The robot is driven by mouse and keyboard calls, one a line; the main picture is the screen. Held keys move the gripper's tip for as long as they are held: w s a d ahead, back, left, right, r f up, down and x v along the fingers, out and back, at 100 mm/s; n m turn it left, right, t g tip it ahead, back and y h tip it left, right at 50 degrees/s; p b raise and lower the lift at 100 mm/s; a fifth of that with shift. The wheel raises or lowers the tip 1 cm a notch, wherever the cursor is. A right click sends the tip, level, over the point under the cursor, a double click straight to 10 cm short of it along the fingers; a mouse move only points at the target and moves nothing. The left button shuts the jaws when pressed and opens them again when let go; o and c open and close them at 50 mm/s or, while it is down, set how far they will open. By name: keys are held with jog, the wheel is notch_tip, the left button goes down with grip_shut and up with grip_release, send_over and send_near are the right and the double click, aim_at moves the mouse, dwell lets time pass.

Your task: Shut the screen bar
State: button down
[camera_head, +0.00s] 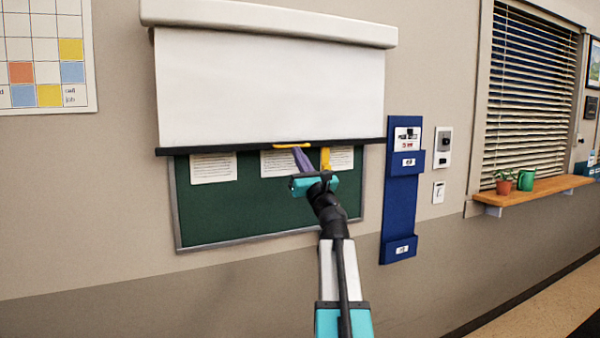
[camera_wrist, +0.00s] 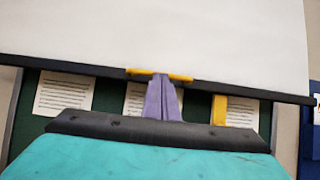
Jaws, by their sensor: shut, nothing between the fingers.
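The screen bar (camera_head: 222,149) is a dark strip along the lower edge of a white pull-down screen (camera_head: 268,85). It hangs partway down over a green board and tilts slightly in the wrist view (camera_wrist: 60,63). A yellow handle (camera_head: 293,146) sits at the middle of the bar; it also shows in the wrist view (camera_wrist: 140,71). My gripper (camera_head: 298,149) has its purple fingers together, with nothing between them. Their tips are at the handle, from below; I cannot tell whether they touch it. The wrist view shows the closed fingers (camera_wrist: 160,80) overlapping the handle's underside.
The green board (camera_head: 215,212) carries several white papers. A yellow upright piece (camera_head: 325,158) shows just right of my fingers. Farther right are a wooden shelf (camera_head: 540,190) with a plant and green mug, and a blind-covered window.

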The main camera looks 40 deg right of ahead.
notch_tip(320, 180, up, 32)
jog(key=p, duration=1.7)
jog(key=shift+a+r, duration=0.15)
jog(key=shift+w, duration=0.1)
jog(key=w+f+b+v, duration=0.1)
jog(key=b+v, duration=0.4)
jog(key=v, duration=0.8)
jog(key=shift+w+d+f, duration=0.2)
jog(key=shift+d+f, duration=0.15)
jog(key=shift+f, duration=0.35)
